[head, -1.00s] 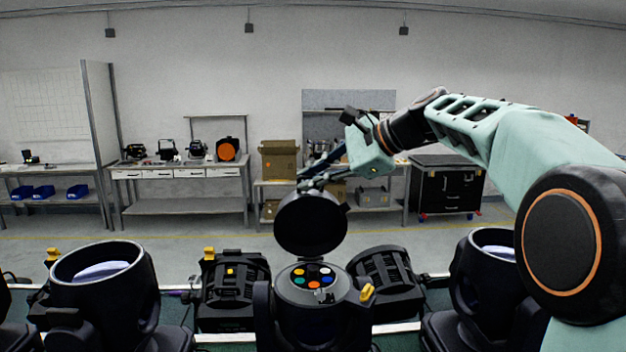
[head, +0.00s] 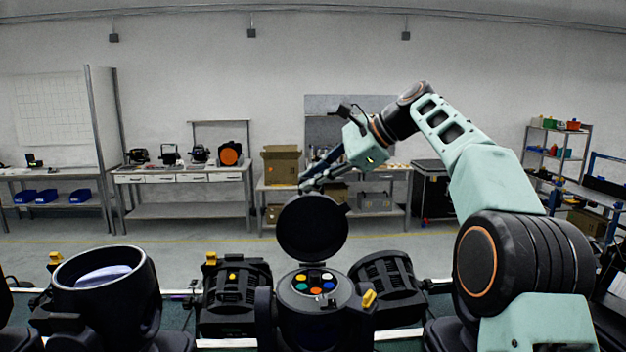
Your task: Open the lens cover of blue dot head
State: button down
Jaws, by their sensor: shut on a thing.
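The middle head (head: 312,318) is a black moving head facing up. Its round black lens cover (head: 312,230) stands raised, nearly upright, above the back of the opening. The open top shows a ring of several coloured discs (head: 315,280), a blue one among them. I cannot make out a separate blue dot mark on the body. My gripper (head: 312,186) comes from the back right and is at the upper edge of the cover, shut on it. The fingertips are small and dark here, so the exact contact is hard to see.
A large open-topped head (head: 105,290) stands at left. Black fixtures flank the middle head at left (head: 232,295) and right (head: 385,285), close by. My arm's elbow fills the right side. Workbenches (head: 180,175) stand far back, beyond clear floor.

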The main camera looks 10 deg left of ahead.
jog(key=shift+a+f, duration=0.1)
jog(key=shift+f, duration=0.1)
jog(key=c, duration=2.1)
grip_release()
jog(key=shift+a, duration=0.15)
jog(key=v, duration=0.7)
jog(key=shift+d+r, duration=0.2)
jog(key=shift+d, duration=0.05)
